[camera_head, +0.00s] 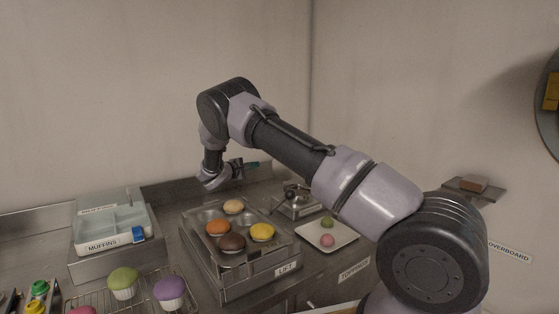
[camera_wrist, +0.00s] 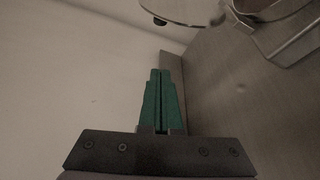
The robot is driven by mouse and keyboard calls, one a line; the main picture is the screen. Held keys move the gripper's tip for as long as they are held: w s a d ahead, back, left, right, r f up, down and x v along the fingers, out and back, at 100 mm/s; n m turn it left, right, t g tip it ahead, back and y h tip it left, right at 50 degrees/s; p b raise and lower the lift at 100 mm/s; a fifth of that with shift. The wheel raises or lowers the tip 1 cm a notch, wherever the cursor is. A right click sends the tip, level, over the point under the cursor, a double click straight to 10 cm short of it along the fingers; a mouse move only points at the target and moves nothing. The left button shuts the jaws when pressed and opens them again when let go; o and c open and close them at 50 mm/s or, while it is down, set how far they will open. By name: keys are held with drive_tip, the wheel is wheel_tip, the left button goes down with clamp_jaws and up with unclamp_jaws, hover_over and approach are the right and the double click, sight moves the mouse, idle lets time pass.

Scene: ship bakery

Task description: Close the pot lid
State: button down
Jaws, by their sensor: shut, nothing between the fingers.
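The pot (camera_wrist: 292,22) is a round metal vessel at the top right of the wrist view, cut off by the picture edge. The lid looks raised and tilted beside the pot's opening. In the head view the metal pot unit (camera_head: 298,203) stands on the back counter, partly hidden by my arm. My gripper (camera_wrist: 160,72) has green fingers pressed together, empty, apart from the lid and pot. In the head view my gripper (camera_head: 252,164) is above and left of the pot.
A metal tray (camera_head: 208,254) with several coloured buns stands left of the pot, labelled LIFT. A white plate (camera_head: 340,237) with a pink and a green ball lies in front right. A muffin box (camera_head: 112,218) is at left. Walls stand close behind.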

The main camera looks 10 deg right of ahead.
drive_tip(key=w+d, duration=0.3)
drive_tip(key=d, duration=0.6)
drive_tip(key=shift+w, duration=0.4)
idle(0.4)
